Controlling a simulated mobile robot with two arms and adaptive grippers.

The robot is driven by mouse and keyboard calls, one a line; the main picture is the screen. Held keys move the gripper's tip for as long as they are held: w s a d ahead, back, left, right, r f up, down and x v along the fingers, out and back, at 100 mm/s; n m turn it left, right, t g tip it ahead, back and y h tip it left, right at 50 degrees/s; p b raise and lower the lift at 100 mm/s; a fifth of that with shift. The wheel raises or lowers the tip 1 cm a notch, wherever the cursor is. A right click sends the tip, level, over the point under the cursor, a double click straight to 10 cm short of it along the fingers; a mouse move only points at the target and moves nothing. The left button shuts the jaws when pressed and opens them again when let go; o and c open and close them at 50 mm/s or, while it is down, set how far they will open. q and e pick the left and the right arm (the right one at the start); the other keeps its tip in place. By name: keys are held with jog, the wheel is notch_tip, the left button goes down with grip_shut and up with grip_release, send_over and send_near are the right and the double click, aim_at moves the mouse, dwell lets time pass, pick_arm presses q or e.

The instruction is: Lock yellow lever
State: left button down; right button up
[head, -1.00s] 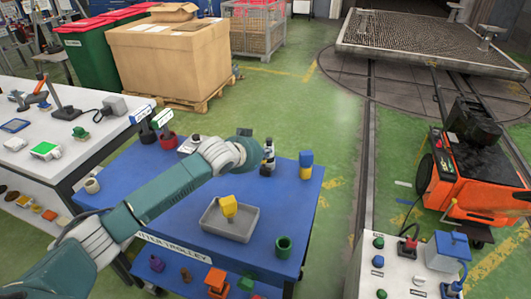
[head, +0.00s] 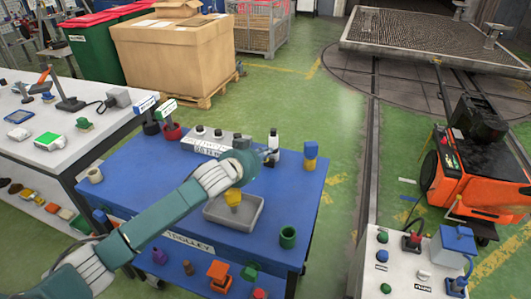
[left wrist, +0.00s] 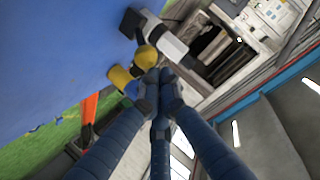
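No lever shows clearly in the head view. In the left wrist view a round yellow knob (left wrist: 145,57) sits in front of a white and black upright piece (left wrist: 160,35). In the head view this black and white piece (head: 273,141) stands near the back of the blue trolley. My left gripper (head: 271,155) is beside it, partly hidden by my wrist. In the left wrist view the tips of my left gripper (left wrist: 160,82) are close together just short of the yellow knob, with no clear grip on it. My right gripper is out of view.
A blue and yellow cylinder (head: 310,157) stands right of the gripper. An orange machine (head: 470,178) stands at right.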

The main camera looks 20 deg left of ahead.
pick_arm(q)
jog(key=shift+w, duration=0.1)
jog(key=shift+w, duration=0.75)
jog(key=v, duration=1.2)
dwell(0.4)
